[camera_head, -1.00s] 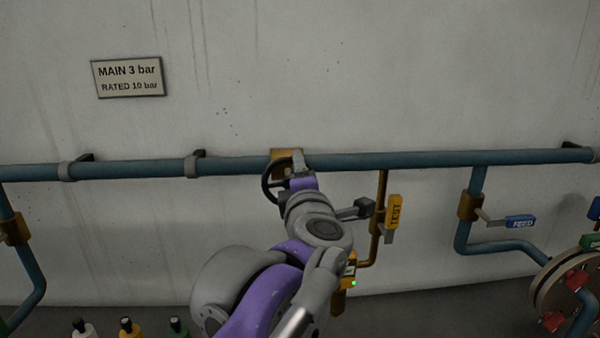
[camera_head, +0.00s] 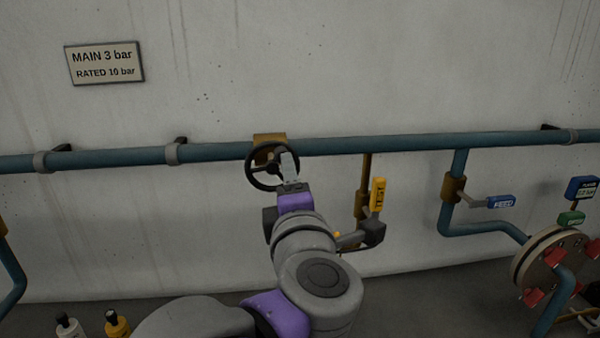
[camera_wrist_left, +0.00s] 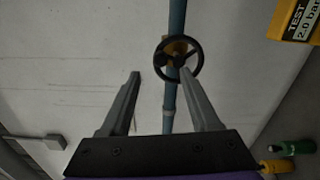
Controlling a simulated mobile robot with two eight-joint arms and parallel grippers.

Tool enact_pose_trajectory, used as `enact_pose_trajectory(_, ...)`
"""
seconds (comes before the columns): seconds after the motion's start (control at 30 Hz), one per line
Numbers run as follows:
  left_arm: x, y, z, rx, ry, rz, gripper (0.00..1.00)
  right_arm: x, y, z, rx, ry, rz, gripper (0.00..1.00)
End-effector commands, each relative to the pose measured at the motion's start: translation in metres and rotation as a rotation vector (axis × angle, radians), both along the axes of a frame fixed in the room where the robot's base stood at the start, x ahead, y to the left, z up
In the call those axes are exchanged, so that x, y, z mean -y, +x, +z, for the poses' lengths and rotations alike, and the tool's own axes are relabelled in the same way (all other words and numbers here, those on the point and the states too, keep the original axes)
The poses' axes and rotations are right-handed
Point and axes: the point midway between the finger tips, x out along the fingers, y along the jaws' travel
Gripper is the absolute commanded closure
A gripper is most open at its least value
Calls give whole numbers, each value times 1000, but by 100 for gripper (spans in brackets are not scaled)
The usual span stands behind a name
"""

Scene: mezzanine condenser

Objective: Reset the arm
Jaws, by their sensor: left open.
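My left gripper (camera_head: 289,167) is raised in front of the wall, its fingers overlapping the right part of a black handwheel (camera_head: 264,178) on the pipe. In the left wrist view the gripper (camera_wrist_left: 160,74) is open, with nothing between its fingers. The handwheel (camera_wrist_left: 194,48) shows beyond the fingertips, nearer the right one, and looks apart from them. My left arm (camera_head: 305,245) comes up from the bottom of the head view, bent at its grey and purple joints. My right gripper is not in view.
A blue-green pipe (camera_head: 400,143) runs along the wall. Right of my gripper are a yellow TEST handle (camera_head: 378,193), a blue FEED handle (camera_head: 501,202) and a flange with red parts (camera_head: 538,262). Bottles (camera_head: 117,326) stand at lower left.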

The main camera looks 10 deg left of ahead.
Motion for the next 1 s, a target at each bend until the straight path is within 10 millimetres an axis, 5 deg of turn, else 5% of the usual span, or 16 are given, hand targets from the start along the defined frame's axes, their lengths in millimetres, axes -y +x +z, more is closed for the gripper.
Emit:
enact_pose_trajectory(0.13, 12, 9, -14, 31, 151, -128, 37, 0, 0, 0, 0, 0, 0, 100)
enact_pose_trajectory(0.23, 29, 11, -44, 30, 356, -284, 37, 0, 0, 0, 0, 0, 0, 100)
enact_pose_trajectory(0.37, 43, 0, -115, -51, 668, -498, 37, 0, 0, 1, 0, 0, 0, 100)
enact_pose_trajectory(0.47, 39, -20, -188, -179, 895, -648, 37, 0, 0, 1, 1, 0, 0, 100)
enact_pose_trajectory(0.6, 13, -57, -285, -402, 1139, -817, 37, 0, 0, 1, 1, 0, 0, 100)
enact_pose_trajectory(0.73, -26, -100, -362, -635, 1293, -941, 37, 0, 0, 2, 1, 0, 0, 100)
enact_pose_trajectory(0.9, -72, -152, -426, -895, 1393, -1050, 37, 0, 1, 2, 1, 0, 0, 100)
enact_pose_trajectory(1.0, -88, -171, -443, -988, 1415, -1085, 37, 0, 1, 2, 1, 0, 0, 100)
